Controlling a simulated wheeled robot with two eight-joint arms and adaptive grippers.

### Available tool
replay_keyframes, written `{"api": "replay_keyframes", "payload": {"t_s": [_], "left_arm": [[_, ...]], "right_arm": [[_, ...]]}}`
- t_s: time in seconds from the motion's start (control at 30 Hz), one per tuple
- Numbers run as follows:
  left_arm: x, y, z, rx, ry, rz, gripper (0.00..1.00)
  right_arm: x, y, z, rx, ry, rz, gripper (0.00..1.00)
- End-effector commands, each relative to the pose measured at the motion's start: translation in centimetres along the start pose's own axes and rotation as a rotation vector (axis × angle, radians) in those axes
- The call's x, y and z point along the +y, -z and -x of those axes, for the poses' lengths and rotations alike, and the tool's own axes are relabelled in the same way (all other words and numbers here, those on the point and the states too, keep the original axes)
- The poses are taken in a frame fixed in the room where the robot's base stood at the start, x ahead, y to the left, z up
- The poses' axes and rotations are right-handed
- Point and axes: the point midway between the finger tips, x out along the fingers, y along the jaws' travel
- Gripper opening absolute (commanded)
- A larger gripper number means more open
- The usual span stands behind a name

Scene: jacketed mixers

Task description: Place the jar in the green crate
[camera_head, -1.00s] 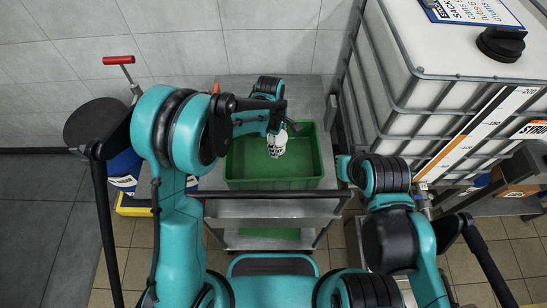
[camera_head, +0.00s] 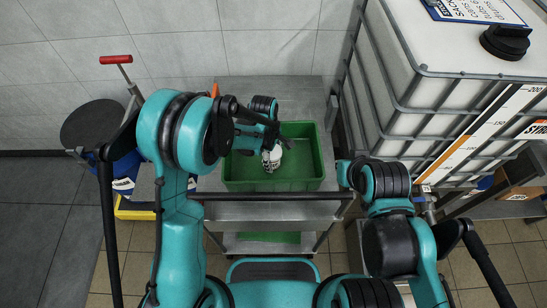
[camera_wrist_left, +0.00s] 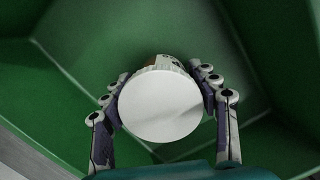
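The green crate (camera_head: 236,178) stands on a grey metal cart in the middle of the head view. The jar (camera_head: 270,162), white with a dark-marked label, is inside the crate's opening. My left gripper (camera_head: 272,147) reaches down over it from above. In the left wrist view the jar's round white lid (camera_wrist_left: 160,106) faces the camera between the two fingers, which lie close along both sides. The gripper looks shut on the jar. Whether the jar touches the crate floor I cannot tell. My right arm is at the right; its gripper does not show.
The cart (camera_head: 290,93) has bare top behind the crate and a push bar in front. A large caged white tank (camera_head: 440,110) stands close on the right. A red-handled tool (camera_head: 117,60) and a dark round drum lid (camera_head: 92,122) are at the left.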

Motion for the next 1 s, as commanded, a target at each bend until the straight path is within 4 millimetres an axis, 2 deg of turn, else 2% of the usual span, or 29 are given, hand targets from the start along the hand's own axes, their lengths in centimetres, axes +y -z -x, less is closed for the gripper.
{"api": "replay_keyframes", "payload": {"t_s": [0.33,0.47,0.57,0.8,1.0], "left_arm": [[0.0,0.0,0.1,0.000,0.000,0.000,0.76],[0.0,-0.1,1.0,0.000,0.000,0.000,0.76],[0.0,-0.1,2.8,0.000,0.000,0.001,0.76],[0.0,-0.1,8.2,0.000,0.000,0.001,0.76],[0.0,-0.1,11.4,0.000,0.000,0.000,0.76]], "right_arm": [[0.0,0.1,0.1,0.000,0.000,0.000,0.00],[0.0,0.4,0.6,0.000,0.000,0.000,0.00],[0.0,0.7,1.0,0.000,0.000,0.000,0.00],[0.0,1.6,2.2,0.000,0.000,0.000,0.00],[0.0,2.0,2.8,0.000,0.000,0.000,0.00]]}}
